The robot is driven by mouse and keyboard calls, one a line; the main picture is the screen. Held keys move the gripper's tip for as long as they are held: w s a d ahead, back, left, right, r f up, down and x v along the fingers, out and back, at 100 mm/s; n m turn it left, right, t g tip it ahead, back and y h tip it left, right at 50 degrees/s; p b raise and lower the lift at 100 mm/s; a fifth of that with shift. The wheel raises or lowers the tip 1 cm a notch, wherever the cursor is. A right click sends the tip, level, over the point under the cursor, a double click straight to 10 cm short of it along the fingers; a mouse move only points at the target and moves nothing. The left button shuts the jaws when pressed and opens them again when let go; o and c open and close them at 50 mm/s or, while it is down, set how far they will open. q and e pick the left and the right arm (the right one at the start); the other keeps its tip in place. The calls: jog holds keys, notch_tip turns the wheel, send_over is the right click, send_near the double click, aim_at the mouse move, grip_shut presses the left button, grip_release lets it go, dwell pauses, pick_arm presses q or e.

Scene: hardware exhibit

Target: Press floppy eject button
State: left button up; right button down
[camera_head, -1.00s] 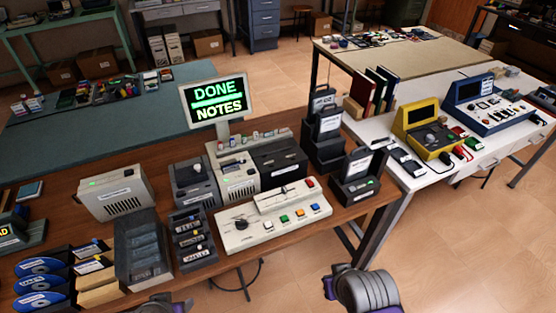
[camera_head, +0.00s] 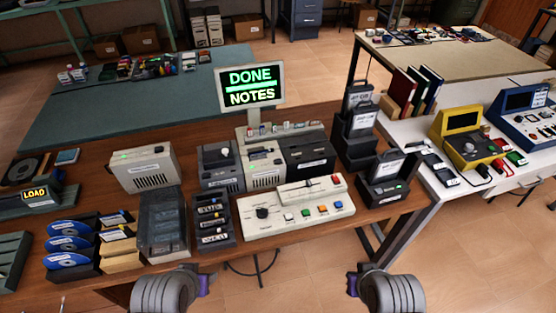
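Three drive-like units stand at the middle of the wooden bench: a dark grey one (camera_head: 222,180), a beige one (camera_head: 265,178) and a black one (camera_head: 309,160). Which is the floppy drive, and its eject button, are too small to tell for sure. A beige control panel (camera_head: 275,224) in front carries a knob, a slider and coloured buttons. A monitor (camera_head: 250,88) behind reads "DONE NOTES". My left gripper (camera_head: 203,286) and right gripper (camera_head: 353,284) are at the bottom, in front of the bench and apart from everything; their fingers cannot be made out.
A beige vented box (camera_head: 143,168), a clear-lidded case (camera_head: 163,222), a dark disk rack (camera_head: 214,222) and blue-labelled discs (camera_head: 69,244) fill the left bench. Black card holders (camera_head: 356,135) stand right. A white table (camera_head: 450,190) holds yellow and blue consoles.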

pick_arm(q)
grip_shut()
dwell(1.5)
